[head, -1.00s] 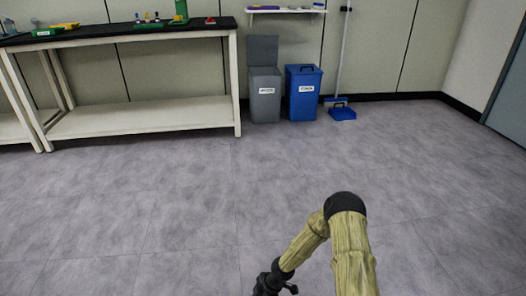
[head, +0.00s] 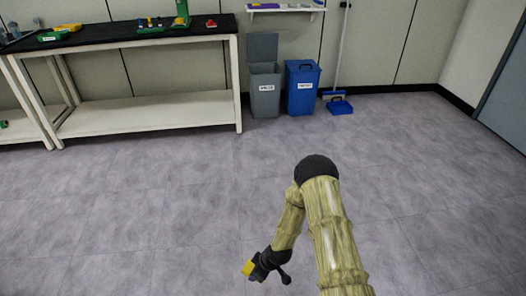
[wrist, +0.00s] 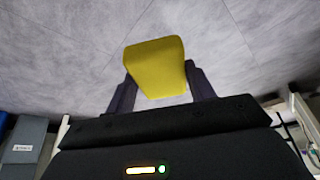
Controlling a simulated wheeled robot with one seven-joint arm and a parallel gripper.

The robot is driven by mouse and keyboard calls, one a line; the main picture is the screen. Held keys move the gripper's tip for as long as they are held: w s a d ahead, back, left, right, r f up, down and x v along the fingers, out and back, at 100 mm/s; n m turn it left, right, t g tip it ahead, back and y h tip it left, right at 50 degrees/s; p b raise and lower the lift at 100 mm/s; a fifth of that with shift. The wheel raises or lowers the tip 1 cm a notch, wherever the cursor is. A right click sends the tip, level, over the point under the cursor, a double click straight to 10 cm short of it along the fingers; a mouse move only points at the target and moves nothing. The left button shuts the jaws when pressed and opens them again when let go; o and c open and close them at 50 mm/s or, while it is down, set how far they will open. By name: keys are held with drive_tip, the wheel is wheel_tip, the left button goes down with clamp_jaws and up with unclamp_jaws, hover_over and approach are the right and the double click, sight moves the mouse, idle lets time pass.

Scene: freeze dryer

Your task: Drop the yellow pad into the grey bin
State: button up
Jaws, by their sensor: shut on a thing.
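The yellow pad (wrist: 156,66) sits between the fingers of my gripper (wrist: 162,90) in the wrist view. In the head view the pad (head: 249,268) shows small at the end of my arm, with my gripper (head: 256,268) shut on it over open floor. The grey bin (head: 265,97) stands at the back beside the bench, with its lid raised against the wall and a white label on its front. My gripper is well in front of the bin and apart from it. The bin's inside is mostly hidden.
A blue bin (head: 302,92) with a closed lid stands just right of the grey one. A blue dustpan (head: 340,107) and broom stand further right. A black-topped bench (head: 130,34) is on the left, a wall shelf (head: 285,9) above. The floor between is clear.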

drive_tip(key=d+r+m+h+p, duration=0.1)
drive_tip(key=d+r+m+p, duration=0.3)
drive_tip(key=r+p, duration=0.5)
drive_tip(key=s+d+r+m+t+h+p, duration=0.1)
drive_tip(key=d+r+m+p, duration=0.2)
drive_tip(key=r+p, duration=0.7)
drive_tip(key=d+r+m+t+h+p, duration=0.1)
drive_tip(key=d+r+m+p, duration=0.3)
drive_tip(key=r+p, duration=0.6)
drive_tip(key=d, duration=0.2)
drive_tip(key=shift+s+d+m+h, duration=0.3)
drive_tip(key=shift+s+h, duration=0.05)
drive_tip(key=shift+h, duration=0.05)
drive_tip(key=shift+w, duration=0.15)
